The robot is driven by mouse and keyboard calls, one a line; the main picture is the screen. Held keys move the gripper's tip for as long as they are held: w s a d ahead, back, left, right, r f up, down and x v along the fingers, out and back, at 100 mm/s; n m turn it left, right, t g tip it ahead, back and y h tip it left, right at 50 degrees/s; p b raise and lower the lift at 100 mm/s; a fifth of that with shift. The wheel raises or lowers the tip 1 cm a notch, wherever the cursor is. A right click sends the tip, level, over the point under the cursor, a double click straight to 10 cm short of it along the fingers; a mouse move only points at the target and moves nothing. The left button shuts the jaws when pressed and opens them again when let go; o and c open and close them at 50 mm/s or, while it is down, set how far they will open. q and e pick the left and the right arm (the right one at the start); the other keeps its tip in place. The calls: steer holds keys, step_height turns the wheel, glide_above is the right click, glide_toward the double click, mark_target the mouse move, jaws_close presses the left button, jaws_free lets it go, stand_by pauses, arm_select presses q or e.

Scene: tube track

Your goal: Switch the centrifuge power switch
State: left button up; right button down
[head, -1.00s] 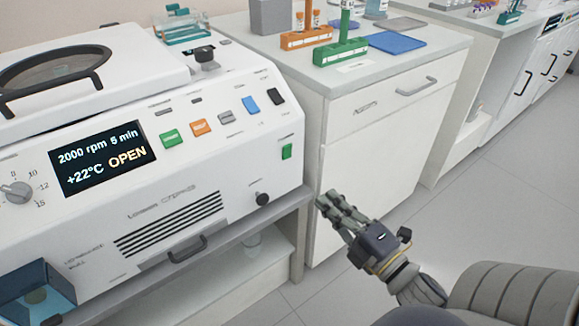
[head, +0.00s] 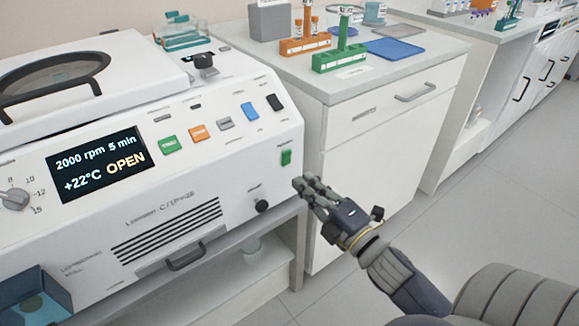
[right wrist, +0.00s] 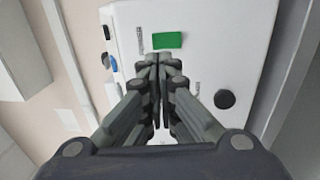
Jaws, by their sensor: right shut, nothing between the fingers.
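The white centrifuge (head: 70,235) fills the left of the head view. Its display (head: 97,163) reads 2000 rpm, 5 min, +22°C and OPEN. A green rocker switch (head: 286,157), which looks like the power switch, sits on its right front face; it also shows in the right wrist view (right wrist: 167,40). My right gripper (head: 302,184) is shut and empty, a little below and right of the green switch. In the right wrist view its fingertips (right wrist: 159,60) point at the face just below the switch. Contact cannot be told. My left gripper is not in view.
A black knob (head: 262,206) is below the green switch. Green, orange, grey, blue and black buttons line the sloped panel. A white cabinet (head: 385,125) with tube racks (head: 340,55) on top stands to the right. The floor (head: 500,190) at right is clear.

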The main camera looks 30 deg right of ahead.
mark_target(279, 156)
steer(key=w, duration=0.5)
steer(key=shift+w+a+r, duration=0.2)
steer(key=shift+w+r, duration=0.15)
steer(key=shift+w, duration=0.05)
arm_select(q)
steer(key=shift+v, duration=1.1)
arm_select(e)
steer(key=shift+w, duration=0.35)
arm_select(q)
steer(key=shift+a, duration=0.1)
